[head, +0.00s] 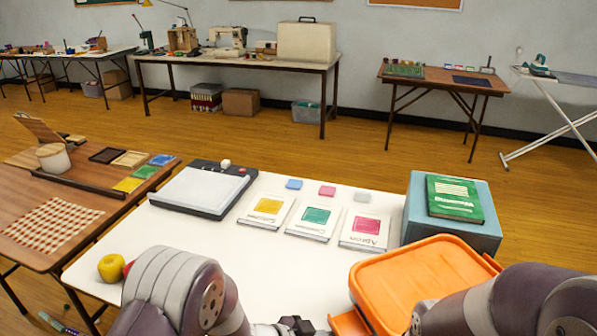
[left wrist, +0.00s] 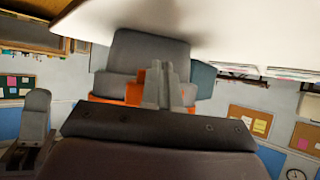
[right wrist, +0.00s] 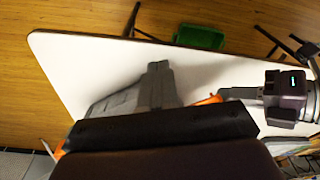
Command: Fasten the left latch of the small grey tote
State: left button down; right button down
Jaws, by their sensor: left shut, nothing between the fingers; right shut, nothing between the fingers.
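The small grey tote has an orange lid (head: 425,275), which lies at the front right of the white table in the head view. An orange latch (head: 348,323) shows at its front left corner. In the left wrist view, which is upside down, the tote's grey body (left wrist: 150,50) hangs from the table with orange parts at its lid end. My left gripper (left wrist: 166,85) is shut and empty in front of the tote. My right gripper (right wrist: 157,72) is shut and empty near it. Whether either touches the latch cannot be told; my arms hide much of the tote's front.
A teal box (head: 452,228) with a green book (head: 454,198) stands behind the lid.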

pick_arm(q)
jog(key=shift+d+r, duration=0.1)
jog(key=shift+r, duration=0.15)
dwell(0.4)
jog(key=shift+w+d+r+p, duration=0.15)
jog(key=shift+d+r+p, duration=0.25)
jog(key=shift+r+p, duration=0.4)
jog(key=shift+w+d+r+p, duration=0.1)
jog(key=shift+d+r+p, duration=0.3)
jog(key=shift+r+p, duration=0.35)
jog(key=shift+f, duration=0.15)
jog(key=p, duration=0.5)
send_near(335, 328)
notch_tip(335, 328, down, 2)
jog(key=d, duration=0.1)
jog(key=shift+w+f, duration=0.2)
jog(key=shift+w, duration=0.1)
